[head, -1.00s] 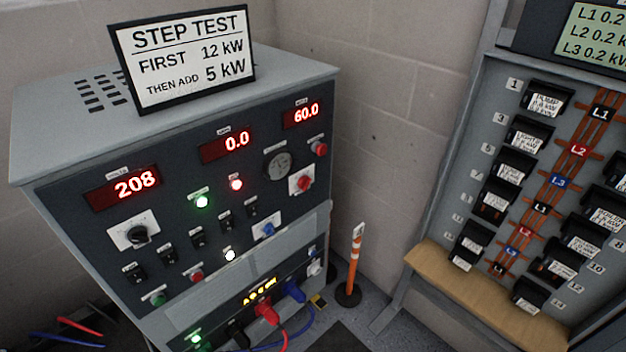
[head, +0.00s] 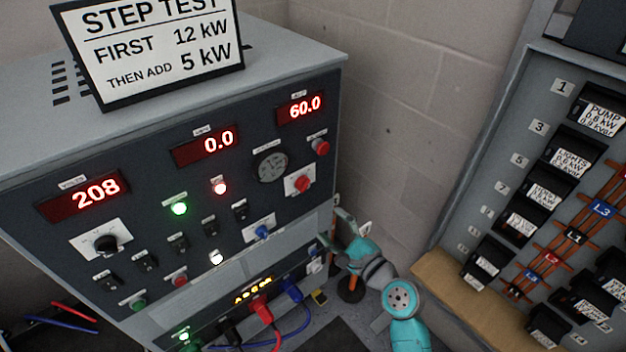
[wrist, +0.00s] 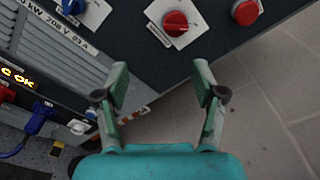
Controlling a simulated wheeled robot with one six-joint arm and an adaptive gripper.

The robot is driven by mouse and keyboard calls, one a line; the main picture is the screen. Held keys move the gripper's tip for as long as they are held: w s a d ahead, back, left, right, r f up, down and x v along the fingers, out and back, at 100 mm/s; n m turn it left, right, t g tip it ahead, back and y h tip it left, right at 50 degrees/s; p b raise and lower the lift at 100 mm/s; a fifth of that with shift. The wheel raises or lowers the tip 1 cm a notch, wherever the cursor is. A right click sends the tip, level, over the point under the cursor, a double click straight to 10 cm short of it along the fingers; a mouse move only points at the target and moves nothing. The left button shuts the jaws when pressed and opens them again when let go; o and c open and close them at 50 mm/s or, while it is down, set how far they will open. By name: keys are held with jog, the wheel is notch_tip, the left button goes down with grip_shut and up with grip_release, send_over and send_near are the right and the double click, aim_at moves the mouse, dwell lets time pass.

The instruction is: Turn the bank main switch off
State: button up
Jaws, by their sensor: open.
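The grey bank cabinet (head: 290,75) has a dark front panel with lit red displays. A red rotary knob on a white plate (head: 302,183) sits at the panel's right; it is also at the top of the wrist view (wrist: 176,23). A blue rotary knob (head: 262,232) is lower left of it, also in the wrist view (wrist: 73,5). The small labels are unreadable, so I cannot tell which knob is the main switch. My gripper (wrist: 160,78) is open and empty, apart from the panel, below the red knob in the wrist view. It shows beside the cabinet's right edge in the head view (head: 338,232).
A red push button (head: 320,147) is right of the red knob. Red and blue plugs with cables (head: 262,311) stick out of the lower panel. A breaker panel (head: 500,130) with a wooden ledge (head: 455,300) stands at the right. Floor shows between them.

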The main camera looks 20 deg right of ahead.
aim_at(306, 187)
jog(key=shift+m+y, duration=0.3)
jog(key=shift+y, duration=0.1)
jog(key=x, duration=0.4)
jog(key=d+r+x, duration=0.1)
jog(key=x, duration=0.3)
jog(key=r+x, duration=0.1)
jog(key=x, duration=0.4)
jog(key=shift+w+d+r, duration=0.1)
jog(key=shift+w+d, duration=0.2)
jog(key=shift+d, duration=0.1)
jog(key=c, duration=1.1)
jog(key=shift+c, duration=0.2)
